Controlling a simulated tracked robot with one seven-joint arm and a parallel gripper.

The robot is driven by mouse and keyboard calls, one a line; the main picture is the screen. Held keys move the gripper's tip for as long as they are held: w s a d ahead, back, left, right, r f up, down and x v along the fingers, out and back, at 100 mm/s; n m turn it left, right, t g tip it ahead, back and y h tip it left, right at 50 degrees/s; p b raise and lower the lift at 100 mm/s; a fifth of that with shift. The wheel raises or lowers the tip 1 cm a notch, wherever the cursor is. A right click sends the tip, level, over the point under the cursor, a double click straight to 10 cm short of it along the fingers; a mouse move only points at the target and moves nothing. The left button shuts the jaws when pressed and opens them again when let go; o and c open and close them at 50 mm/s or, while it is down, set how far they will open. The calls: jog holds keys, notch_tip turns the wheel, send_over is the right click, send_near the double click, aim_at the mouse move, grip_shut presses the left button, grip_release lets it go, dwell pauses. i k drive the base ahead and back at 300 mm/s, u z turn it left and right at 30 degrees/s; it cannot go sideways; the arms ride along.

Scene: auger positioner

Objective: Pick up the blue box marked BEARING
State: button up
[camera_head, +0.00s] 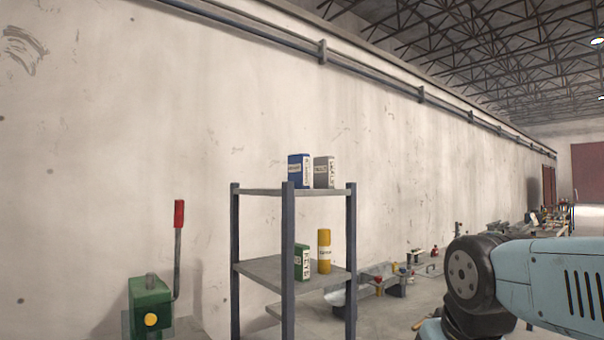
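A blue box (300,171) with a white label stands upright on the top shelf of a metal rack (262,192). Its lettering is too small to read for certain. A grey box (324,172) with a pale label stands close to its right. My arm shows at the lower right, well to the right of the rack and apart from it. My gripper is outside the picture.
A green box (302,262) and a yellow cylinder (324,251) stand on the rack's lower shelf. A green machine (151,305) with a red-handled lever (178,240) is left of the rack. The wall (120,130) runs behind. Assorted items line the floor along the wall.

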aim_at(299, 164)
jog(key=u, duration=0.1)
jog(key=i, duration=0.9)
jog(key=z, duration=0.15)
